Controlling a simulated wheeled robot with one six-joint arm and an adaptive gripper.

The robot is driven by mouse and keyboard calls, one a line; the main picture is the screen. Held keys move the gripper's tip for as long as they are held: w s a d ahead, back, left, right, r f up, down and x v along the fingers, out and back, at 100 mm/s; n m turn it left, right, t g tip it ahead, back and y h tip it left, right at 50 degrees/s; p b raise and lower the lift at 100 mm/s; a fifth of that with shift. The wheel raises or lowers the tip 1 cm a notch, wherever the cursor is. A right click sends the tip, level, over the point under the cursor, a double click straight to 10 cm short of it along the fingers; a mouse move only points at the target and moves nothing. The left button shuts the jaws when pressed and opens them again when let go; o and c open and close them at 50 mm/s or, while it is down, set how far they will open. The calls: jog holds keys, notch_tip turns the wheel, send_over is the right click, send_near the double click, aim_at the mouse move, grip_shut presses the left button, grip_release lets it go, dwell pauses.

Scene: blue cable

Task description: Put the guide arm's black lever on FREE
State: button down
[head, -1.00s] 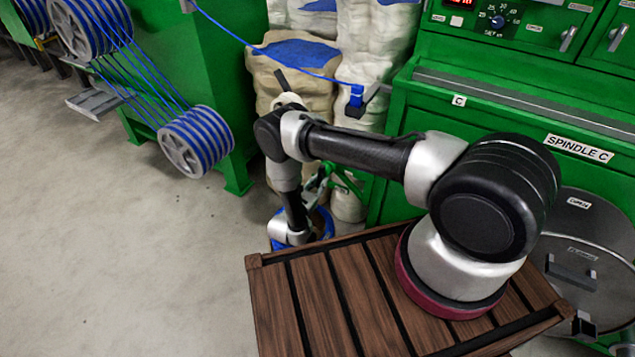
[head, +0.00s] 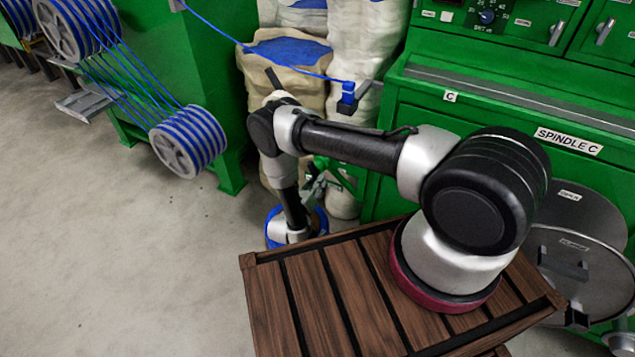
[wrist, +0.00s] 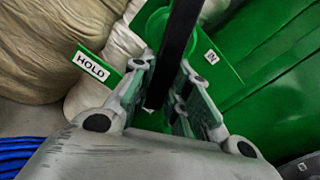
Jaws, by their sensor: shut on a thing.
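The black lever (wrist: 178,50) runs down from the top of the wrist view between the two fingers of my gripper (wrist: 160,100). The gripper is shut on it. A white HOLD label (wrist: 92,66) on a green plate is to the left of the lever. No FREE label is readable. In the head view my gripper (head: 315,186) is small, beside the green guide arm (head: 343,176), partly behind my arm.
A blue cable (head: 265,59) runs over to a blue piece (head: 348,92) near the green machine. Pale sacks (head: 290,75) stand close behind my arm. A blue spool (head: 274,222) is on the floor by my forearm. Open floor (head: 130,270) lies to the left.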

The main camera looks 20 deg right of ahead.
dwell(0.3)
jog(key=c, duration=1.4)
grip_release()
jog(key=shift+o, duration=0.2)
jog(key=v, duration=1.2)
